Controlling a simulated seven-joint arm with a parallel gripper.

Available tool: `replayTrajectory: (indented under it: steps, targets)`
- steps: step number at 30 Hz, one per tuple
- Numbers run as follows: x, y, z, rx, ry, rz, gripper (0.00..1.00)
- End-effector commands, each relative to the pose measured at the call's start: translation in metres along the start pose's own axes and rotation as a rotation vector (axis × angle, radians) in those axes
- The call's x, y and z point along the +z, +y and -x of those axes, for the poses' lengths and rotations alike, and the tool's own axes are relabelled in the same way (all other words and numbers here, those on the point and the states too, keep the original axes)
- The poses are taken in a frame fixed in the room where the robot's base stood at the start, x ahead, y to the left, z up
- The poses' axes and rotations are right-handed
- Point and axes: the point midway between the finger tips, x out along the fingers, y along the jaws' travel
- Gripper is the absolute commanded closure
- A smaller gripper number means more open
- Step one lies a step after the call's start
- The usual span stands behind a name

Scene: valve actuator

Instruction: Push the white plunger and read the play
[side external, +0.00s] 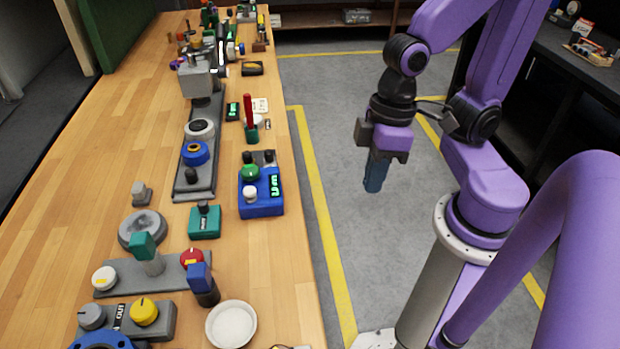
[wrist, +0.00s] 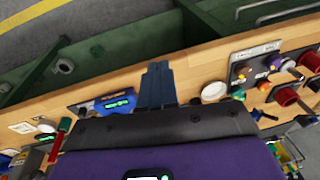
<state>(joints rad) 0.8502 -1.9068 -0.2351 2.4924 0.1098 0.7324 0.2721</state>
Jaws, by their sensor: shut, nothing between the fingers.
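A blue box (side external: 263,205) with green-lit digits stands near the right edge of the workbench in the side view. A short white plunger-like knob (side external: 250,190) stands on its top, beside a green knob (side external: 250,172) and black parts. I cannot be certain this is the task's plunger, as other white knobs are around. My gripper (side external: 374,178) is shut and empty, its dark blue fingers pointing down over the floor, clear of the bench to the right of the box. In the wrist view the shut fingers (wrist: 157,85) show beside a blue device with a green display (wrist: 117,103).
A teal box (side external: 205,222) and a long grey base with a blue ring (side external: 195,153) stand left of the blue box. A red-handled lever (side external: 248,115) stands behind it. A white bowl (side external: 231,325) is at the front. The wooden bench's left side (side external: 80,180) is clear.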

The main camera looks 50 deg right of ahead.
Motion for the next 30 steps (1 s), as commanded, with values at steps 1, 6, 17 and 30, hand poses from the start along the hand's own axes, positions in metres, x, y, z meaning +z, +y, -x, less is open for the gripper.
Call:
replayTrajectory:
  steps: [1,6,17,30]
  targets:
    - [0.011,0.004,0.004,0.024,-0.025,0.104,1.0]
    - [0.033,0.015,0.012,0.079,-0.097,0.341,1.0]
    - [0.037,0.018,0.014,0.091,-0.114,0.393,1.0]
    - [0.037,0.017,0.014,0.09,-0.113,0.39,1.0]
